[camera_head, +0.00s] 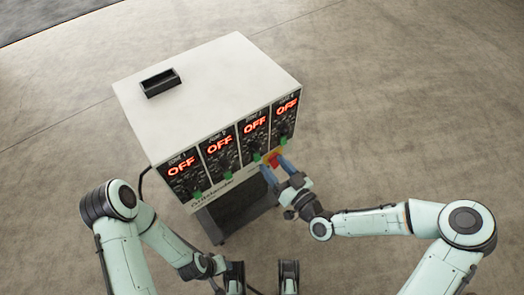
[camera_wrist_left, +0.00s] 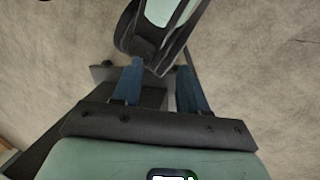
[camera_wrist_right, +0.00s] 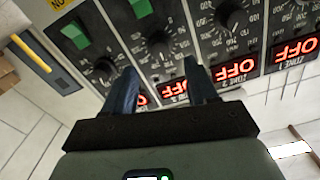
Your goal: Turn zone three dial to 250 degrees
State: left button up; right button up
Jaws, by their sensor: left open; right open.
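The white controller box (camera_head: 210,85) has a row of zone panels, each with a red OFF display. The zone three dial (camera_wrist_right: 160,45) is a black knob with a green switch (camera_wrist_right: 140,8) beside it; its display (camera_head: 255,126) reads OFF. My right gripper (camera_head: 275,168) is open in front of the lower right of the panel. In the right wrist view, the dial lies beyond the gap between its fingertips, and nothing is gripped. My left gripper (camera_wrist_left: 157,85) is open and empty, away from the panel.
The zone four dial (camera_wrist_right: 103,68) and zone two dial (camera_wrist_right: 232,18) flank the zone three dial closely. A black handle (camera_head: 160,82) is on top of the box. The concrete floor (camera_head: 420,110) is clear to the right.

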aim_at(260, 150)
jog(key=x, duration=0.7)
jog(key=shift+b, duration=0.4)
jog(key=c, duration=1.1)
